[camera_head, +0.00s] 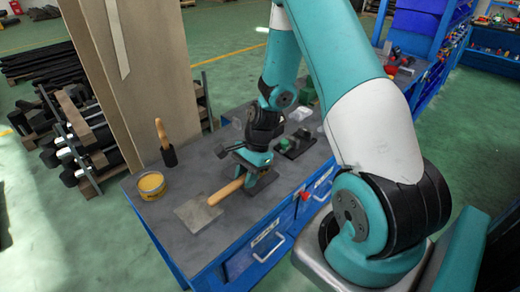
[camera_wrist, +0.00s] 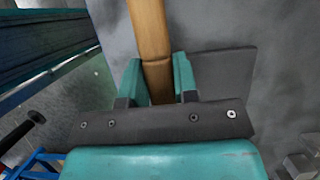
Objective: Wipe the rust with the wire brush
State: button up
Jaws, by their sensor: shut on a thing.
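My gripper (camera_head: 245,176) is low over the grey bench top. In the wrist view, my gripper (camera_wrist: 160,80) has its teal fingers closed on a wooden handle, which I take as the wire brush (camera_wrist: 149,30). In the head view, the wire brush's handle (camera_head: 226,191) sticks out to the lower left of my gripper; its bristles are hidden. A flat grey plate (camera_head: 193,215) lies just beyond the handle's end. I cannot make out rust on it. A darker flat rectangle (camera_wrist: 226,72) lies right of the fingers in the wrist view.
On the bench (camera_head: 160,212) stand a yellow-filled tin (camera_head: 151,185) and an upright wooden-handled brush with a dark end (camera_head: 168,156). Green and dark parts (camera_head: 291,144) lie behind my gripper. Tall brown boards (camera_head: 150,80) rise behind the bench. Blue drawers (camera_head: 262,240) form its front.

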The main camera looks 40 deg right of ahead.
jog(key=shift+w+r+p, duration=0.1)
jog(key=shift+r+p, duration=1.95)
jog(key=shift+r, duration=0.5)
